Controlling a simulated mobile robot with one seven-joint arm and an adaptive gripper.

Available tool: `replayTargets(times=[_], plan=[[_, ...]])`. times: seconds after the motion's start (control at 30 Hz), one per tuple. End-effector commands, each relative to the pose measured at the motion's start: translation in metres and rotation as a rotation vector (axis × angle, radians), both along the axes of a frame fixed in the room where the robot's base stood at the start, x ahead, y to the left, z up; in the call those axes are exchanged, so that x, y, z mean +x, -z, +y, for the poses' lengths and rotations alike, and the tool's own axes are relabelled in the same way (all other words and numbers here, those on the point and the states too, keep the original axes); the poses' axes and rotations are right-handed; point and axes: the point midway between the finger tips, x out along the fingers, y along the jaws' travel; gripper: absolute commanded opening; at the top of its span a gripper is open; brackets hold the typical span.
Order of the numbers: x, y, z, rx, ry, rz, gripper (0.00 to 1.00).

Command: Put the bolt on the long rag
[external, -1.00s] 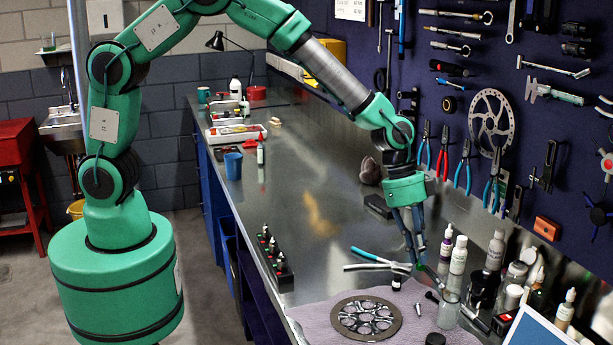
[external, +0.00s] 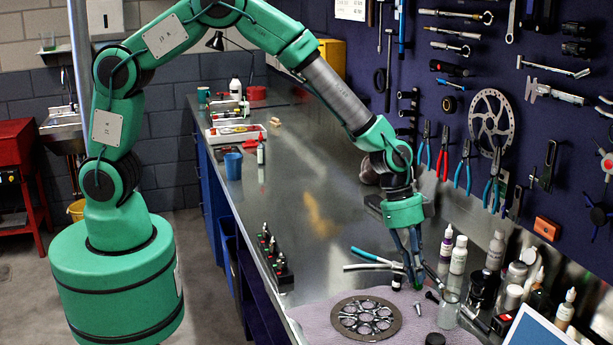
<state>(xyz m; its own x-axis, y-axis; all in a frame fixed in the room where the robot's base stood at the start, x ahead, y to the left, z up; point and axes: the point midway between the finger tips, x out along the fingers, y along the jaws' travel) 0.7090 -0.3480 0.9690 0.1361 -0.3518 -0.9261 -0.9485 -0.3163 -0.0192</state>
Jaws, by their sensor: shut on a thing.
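My gripper (external: 418,286) points down, low over the grey-mauve rag (external: 312,318) at the front of the bench. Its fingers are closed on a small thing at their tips. I take it to be the bolt, though it is too small and too covered by the fingers to make out. The rag lies flat, with its front part cut off by the picture's edge. Small dark pieces (external: 432,297) lie on it just right of the fingertips.
A disc with cut-outs (external: 366,318) lies on the rag. Blue-handled pliers (external: 372,256) lie behind it. A clear jar (external: 449,309) and several bottles (external: 459,255) crowd the right side. The mid-bench is mostly clear.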

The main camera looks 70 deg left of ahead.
Motion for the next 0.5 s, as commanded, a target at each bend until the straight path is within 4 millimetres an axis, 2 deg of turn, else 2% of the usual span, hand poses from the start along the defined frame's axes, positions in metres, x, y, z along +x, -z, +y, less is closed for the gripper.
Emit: replayTargets(times=[0.4, 0.43, 0.5], plan=[[0.0001, 0.0028, -0.0002, 0.000, 0.000, 0.000, 0.00], [0.0000, 0.0024, -0.0001, 0.000, -0.001, 0.000, 0.17], [0.0000, 0.0019, -0.0001, 0.000, -0.001, 0.000, 0.31]])
